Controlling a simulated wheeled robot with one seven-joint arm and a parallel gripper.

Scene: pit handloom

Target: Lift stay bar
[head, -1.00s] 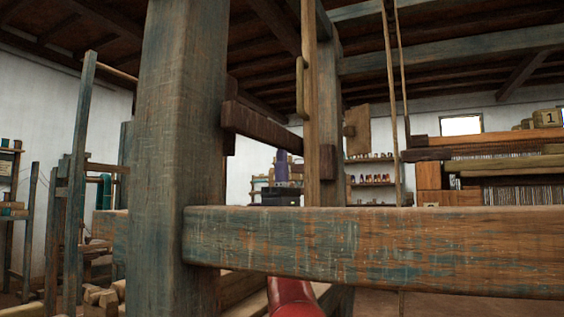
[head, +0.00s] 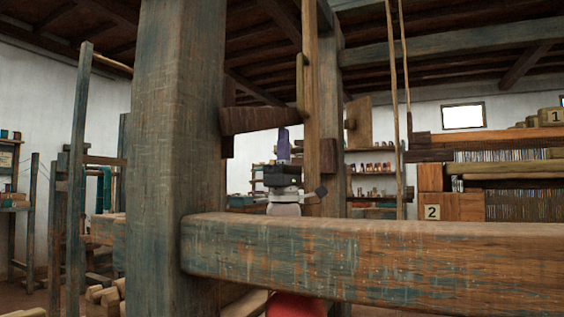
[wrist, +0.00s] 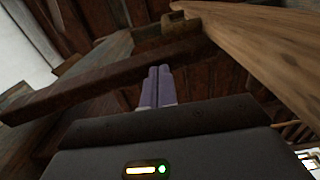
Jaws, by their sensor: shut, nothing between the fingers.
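The stay bar (head: 258,119) is a dark brown wooden bar beside the thick weathered post (head: 178,150). In the head view it is near level and reaches right to the thin upright (head: 312,90). In the wrist view the bar (wrist: 90,84) runs slantwise just beyond my fingertips. My gripper (head: 283,133) has purple fingers pointing up, with their tips at the bar's lower edge. The fingers (wrist: 158,72) are together and empty. I cannot tell whether they touch the bar. A wooden block (head: 327,155) on the upright sits lower than the bar's right end.
A heavy horizontal beam (head: 370,258) crosses in front of my arm and hides part of it. Two thin cords (head: 401,100) hang to the right. Shelves with spools (head: 371,166) stand against the back wall. Wooden pieces (head: 105,295) lie low at left.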

